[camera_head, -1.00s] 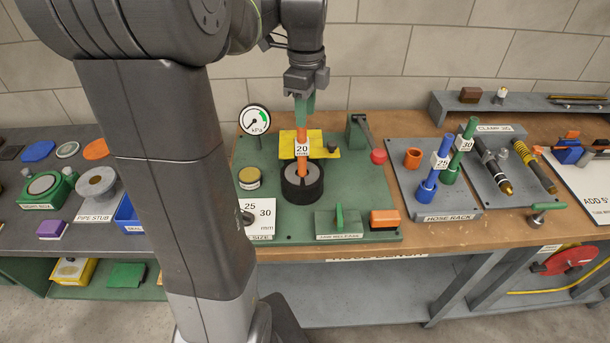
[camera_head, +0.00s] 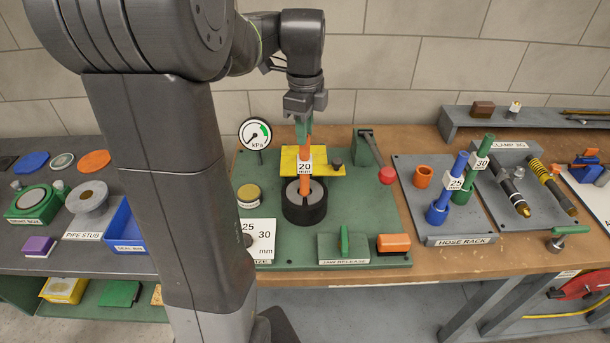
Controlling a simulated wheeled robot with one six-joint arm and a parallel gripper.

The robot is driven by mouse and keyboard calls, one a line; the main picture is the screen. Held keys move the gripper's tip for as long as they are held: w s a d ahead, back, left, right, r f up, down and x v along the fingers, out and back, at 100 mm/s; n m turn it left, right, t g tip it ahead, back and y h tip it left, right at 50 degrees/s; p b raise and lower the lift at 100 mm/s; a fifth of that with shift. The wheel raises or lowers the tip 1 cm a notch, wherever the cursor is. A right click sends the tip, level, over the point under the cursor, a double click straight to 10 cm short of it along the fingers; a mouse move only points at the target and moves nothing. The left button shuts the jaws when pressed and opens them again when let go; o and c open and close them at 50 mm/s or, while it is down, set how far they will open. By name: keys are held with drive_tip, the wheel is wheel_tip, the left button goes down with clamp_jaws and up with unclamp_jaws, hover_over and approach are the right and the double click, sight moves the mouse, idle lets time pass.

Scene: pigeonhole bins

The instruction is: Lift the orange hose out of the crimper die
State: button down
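The orange hose (camera_head: 305,178) stands upright with a white "20 mm" tag on it. Its lower end is in the round black crimper die (camera_head: 304,212), which has a grey top and sits on the green crimper plate. My gripper (camera_head: 303,132) points down from above, with its green fingers at the hose's upper end. The fingers overlap the hose top in this view, so I cannot tell whether they are closed on it. The hose's bottom inside the die is hidden.
A yellow plate (camera_head: 325,160) stands behind the hose. A red-knobbed lever (camera_head: 386,175) and a green jaw release lever (camera_head: 344,240) are close by. A pressure gauge (camera_head: 255,134) is at left. The hose rack (camera_head: 446,228) at right holds blue and green hoses.

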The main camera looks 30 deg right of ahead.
drive_tip(key=shift+r+p, duration=0.7)
drive_tip(key=shift+p, duration=0.05)
idle(0.3)
drive_tip(key=shift+r+p, duration=2.25)
drive_tip(key=shift+r, duration=1.2)
